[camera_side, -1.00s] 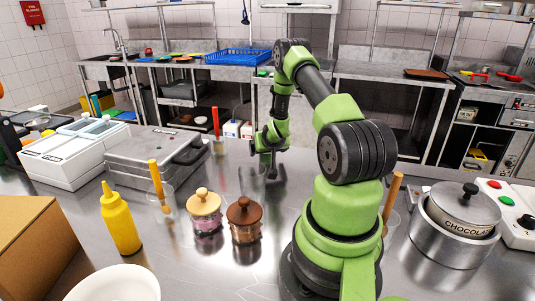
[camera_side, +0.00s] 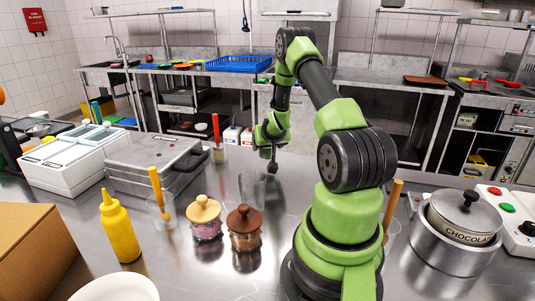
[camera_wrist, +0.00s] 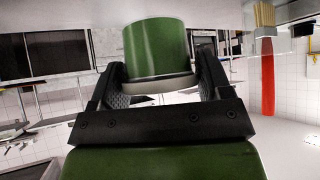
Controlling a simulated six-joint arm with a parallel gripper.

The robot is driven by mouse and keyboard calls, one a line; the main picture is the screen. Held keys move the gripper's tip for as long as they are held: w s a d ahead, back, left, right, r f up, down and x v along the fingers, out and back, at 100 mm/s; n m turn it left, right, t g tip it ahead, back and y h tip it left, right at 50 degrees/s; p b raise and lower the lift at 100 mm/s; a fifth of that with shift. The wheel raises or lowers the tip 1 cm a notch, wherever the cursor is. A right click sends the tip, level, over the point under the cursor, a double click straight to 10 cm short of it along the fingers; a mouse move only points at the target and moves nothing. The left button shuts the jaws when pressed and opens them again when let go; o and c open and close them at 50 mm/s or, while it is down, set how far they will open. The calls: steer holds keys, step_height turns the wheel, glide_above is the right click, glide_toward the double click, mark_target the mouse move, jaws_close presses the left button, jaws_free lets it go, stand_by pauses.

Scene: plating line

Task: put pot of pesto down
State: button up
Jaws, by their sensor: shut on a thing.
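The pot of pesto (camera_wrist: 157,47) shows in the wrist view as a green cylinder with a pale band along its lower edge in the picture. It sits between the dark fingers of my gripper (camera_wrist: 158,86), which is shut on it. In the side view, my gripper (camera_side: 271,162) is over the steel counter (camera_side: 185,270), near its far edge. The pot cannot be made out clearly there against my green arm. I cannot tell the pot's exact height above the counter.
A clear container (camera_side: 250,187) stands near my gripper. Jars with a tan lid (camera_side: 205,211) and brown lid (camera_side: 244,220) stand nearer the camera. A red-handled brush (camera_side: 216,130) and grill (camera_side: 157,165) are left; a chocolate pot (camera_side: 463,218) is right.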

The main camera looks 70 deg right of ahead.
step_height(320, 180, up, 6)
steer(key=shift+f, duration=0.1)
steer(key=w+a+r+n+t+y, duration=0.2)
steer(key=w+a+n, duration=0.15)
steer(key=a, duration=0.35)
steer(key=w+a+r+n+t+y, duration=0.1)
steer(key=w+a+r+n, duration=0.15)
steer(key=w+a, duration=0.3)
steer(key=w+a+r+n+t+y, duration=0.15)
steer(key=a+n+y, duration=0.5)
steer(key=a, duration=1.25)
steer(key=s+a+f+n+g+y, duration=0.2)
steer(key=s+a+n+g+y, duration=0.15)
steer(key=a+n, duration=0.35)
steer(key=s+a+f+n+g+y, duration=0.2)
steer(key=s+a+n+y, duration=0.15)
steer(key=a+n, duration=0.45)
steer(key=s+a+f+n+g, duration=0.2)
steer(key=s+a+n+g, duration=0.55)
steer(key=s, duration=0.45)
steer(key=shift+m+h, duration=0.25)
steer(key=shift+m, duration=0.05)
step_height(320, 180, down, 5)
steer(key=shift+a+f, duration=0.15)
steer(key=shift+f, duration=0.05)
steer(key=shift+t, duration=0.25)
steer(key=shift+w+f, duration=0.1)
steer(key=shift+f, duration=2.05)
